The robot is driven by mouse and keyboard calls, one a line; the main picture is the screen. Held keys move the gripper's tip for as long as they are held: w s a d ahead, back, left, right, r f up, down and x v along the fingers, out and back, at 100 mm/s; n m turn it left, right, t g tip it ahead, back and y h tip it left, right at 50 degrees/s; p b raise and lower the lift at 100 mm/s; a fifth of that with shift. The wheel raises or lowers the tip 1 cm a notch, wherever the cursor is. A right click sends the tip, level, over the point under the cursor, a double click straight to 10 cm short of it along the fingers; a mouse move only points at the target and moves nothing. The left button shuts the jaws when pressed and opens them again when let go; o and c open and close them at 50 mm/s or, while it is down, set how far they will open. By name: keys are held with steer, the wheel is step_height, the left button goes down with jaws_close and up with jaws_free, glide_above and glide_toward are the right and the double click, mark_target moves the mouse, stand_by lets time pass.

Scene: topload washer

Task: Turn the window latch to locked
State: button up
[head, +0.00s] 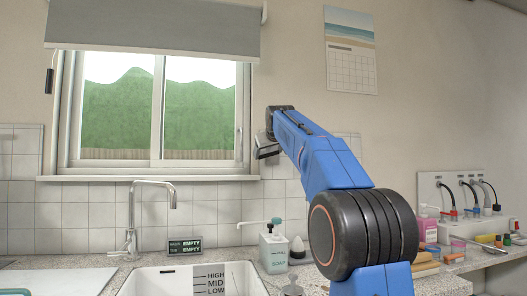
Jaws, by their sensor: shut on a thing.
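The window (157,112) has white frames and two panes, and its sashes look closed. A small, thin upright piece (239,129) shows on its right frame. It may be the latch, but it is too small to tell which way it is turned. My gripper (264,149) is at the end of my blue arm, just right of the window frame in the picture. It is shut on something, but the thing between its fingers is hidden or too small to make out. I cannot tell whether the gripper touches the window.
A grey blind (155,28) hangs above the window. Below are a curved tap (133,225), a sink (190,281), a soap bottle (273,248) and a small display (185,245). Bottles and small items crowd the counter at right. The wall around the calendar (350,52) is clear.

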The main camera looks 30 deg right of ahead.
steer(key=f+n+h, duration=0.1)
steer(key=n+h, duration=0.1)
steer(key=shift+a+f+n, duration=0.1)
steer(key=shift+f+n, duration=0.1)
steer(key=shift+n, duration=0.1)
steer(key=shift+s+d+f+n+t+h, duration=0.1)
steer(key=shift+d+f+n+t+h, duration=0.4)
steer(key=shift+n, duration=0.95)
steer(key=shift+s+d+f+n+t+h, duration=0.1)
steer(key=shift+d+f+n+h, duration=0.25)
steer(key=shift+n+h, duration=0.8)
steer(key=shift+s+d+f+n+t+h, duration=0.1)
steer(key=shift+d+f+n+t+h, duration=0.35)
steer(key=shift+n, duration=1.25)
steer(key=shift+a+f+g, duration=0.15)
steer(key=shift+g, duration=0.2)
steer(key=o, duration=1.5)
steer(key=shift+s, duration=0.1)
steer(key=v, duration=1.7)
